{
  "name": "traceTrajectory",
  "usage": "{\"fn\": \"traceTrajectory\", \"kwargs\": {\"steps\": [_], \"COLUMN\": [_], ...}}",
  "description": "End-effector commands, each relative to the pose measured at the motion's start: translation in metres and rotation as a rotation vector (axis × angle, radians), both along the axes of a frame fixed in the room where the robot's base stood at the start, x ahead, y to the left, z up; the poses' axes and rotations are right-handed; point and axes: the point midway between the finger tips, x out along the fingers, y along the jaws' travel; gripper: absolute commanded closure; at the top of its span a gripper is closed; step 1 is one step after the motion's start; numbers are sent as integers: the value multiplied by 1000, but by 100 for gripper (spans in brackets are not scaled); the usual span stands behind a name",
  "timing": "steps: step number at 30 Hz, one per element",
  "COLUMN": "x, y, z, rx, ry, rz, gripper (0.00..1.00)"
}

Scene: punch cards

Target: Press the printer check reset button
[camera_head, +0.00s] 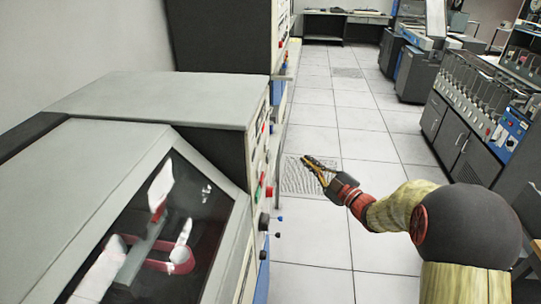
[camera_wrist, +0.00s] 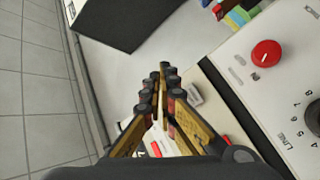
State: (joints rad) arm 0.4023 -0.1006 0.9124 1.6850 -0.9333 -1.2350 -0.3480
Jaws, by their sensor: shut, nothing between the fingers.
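The grey machine at left (camera_head: 150,100) has a narrow control panel (camera_head: 254,165) on its right side with small red and green buttons. A red button (camera_head: 269,192) stands out from it. In the wrist view a white panel (camera_wrist: 228,65) carries a round red button (camera_wrist: 266,53) and a black dial (camera_wrist: 314,118) at the right edge. The lettering is too small to tell which button is the printer check reset. My gripper (camera_head: 306,160) is shut and empty, held over the aisle to the right of the panel, apart from it. Its fingers (camera_wrist: 164,72) partly hide red and white parts behind them.
A taller grey cabinet (camera_head: 222,35) with its own buttons stands behind the machine. Dark knobs (camera_head: 264,222) jut from the near panel. The tiled aisle floor (camera_head: 345,115) is clear. Another machine row (camera_head: 470,100) lines the right side.

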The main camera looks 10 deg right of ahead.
Motion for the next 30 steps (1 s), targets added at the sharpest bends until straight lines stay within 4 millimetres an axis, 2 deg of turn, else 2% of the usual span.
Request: {"fn": "traceTrajectory", "kwargs": {"steps": [8, 13, 30], "x": [0, 2, 23], "y": [0, 6, 71], "z": [-1, -1, -2], "rx": [-3, -3, -3], "ry": [1, 2, 2], "rz": [-2, -2, 0], "gripper": [100, 100, 100]}}
